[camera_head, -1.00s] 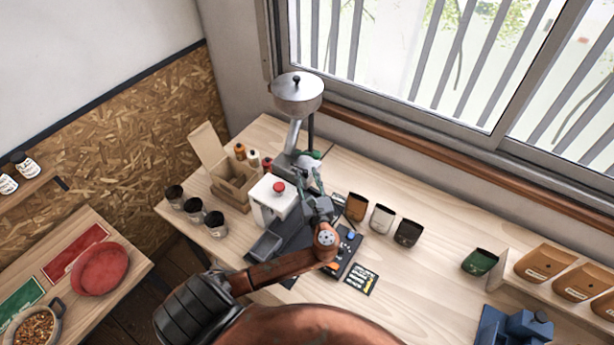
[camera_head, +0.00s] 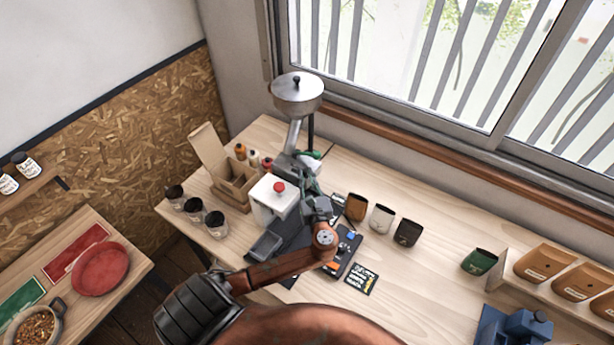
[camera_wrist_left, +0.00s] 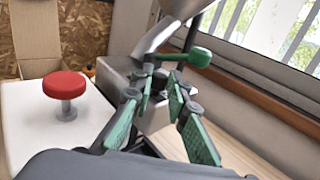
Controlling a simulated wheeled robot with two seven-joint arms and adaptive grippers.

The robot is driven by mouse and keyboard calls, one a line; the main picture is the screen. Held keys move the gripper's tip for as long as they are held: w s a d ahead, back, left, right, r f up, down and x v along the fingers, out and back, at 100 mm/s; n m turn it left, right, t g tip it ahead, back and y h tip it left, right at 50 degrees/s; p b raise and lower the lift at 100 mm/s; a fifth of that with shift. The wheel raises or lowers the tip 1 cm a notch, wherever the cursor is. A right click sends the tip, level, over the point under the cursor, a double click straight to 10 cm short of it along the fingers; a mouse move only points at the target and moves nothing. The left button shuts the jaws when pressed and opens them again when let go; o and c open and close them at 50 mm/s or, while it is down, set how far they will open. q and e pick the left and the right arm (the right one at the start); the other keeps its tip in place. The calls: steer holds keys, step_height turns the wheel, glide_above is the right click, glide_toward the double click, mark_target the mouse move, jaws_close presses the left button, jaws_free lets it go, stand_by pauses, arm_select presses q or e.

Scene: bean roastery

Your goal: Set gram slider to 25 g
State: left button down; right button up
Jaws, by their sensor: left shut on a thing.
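The metal machine (camera_head: 284,168) with a silver hopper (camera_head: 297,94) stands at the back of the table. A green-knobbed lever (camera_wrist_left: 196,57) shows on it in the left wrist view. My left gripper (camera_head: 309,176) is in front of the machine, right of the white box (camera_head: 267,212) with a red button (camera_head: 279,187). In the left wrist view its green-padded fingers (camera_wrist_left: 161,88) are closed in on a small dark part at the machine's front, apparently the gram slider. The fingers mostly hide this part, and no gram scale can be read. My right gripper is not in view.
Several dark-topped cups (camera_head: 195,209) stand at the left table edge beside an open cardboard box (camera_head: 235,184). Bean bags (camera_head: 381,218) stand right of my arm. A black card (camera_head: 361,281) lies nearer.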

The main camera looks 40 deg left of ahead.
mark_target(294, 175)
arm_select(q)
steer(key=a, duration=0.1)
steer(key=a+p, duration=0.1)
steer(key=a, duration=0.1)
steer(key=a+p, duration=0.1)
steer(key=a, duration=0.1)
steer(key=shift+s, duration=0.25)
steer(key=shift+r, duration=0.1)
steer(key=c, duration=1.9)
jaws_free()
steer(key=shift+a, duration=0.15)
steer(key=shift+o, duration=0.3)
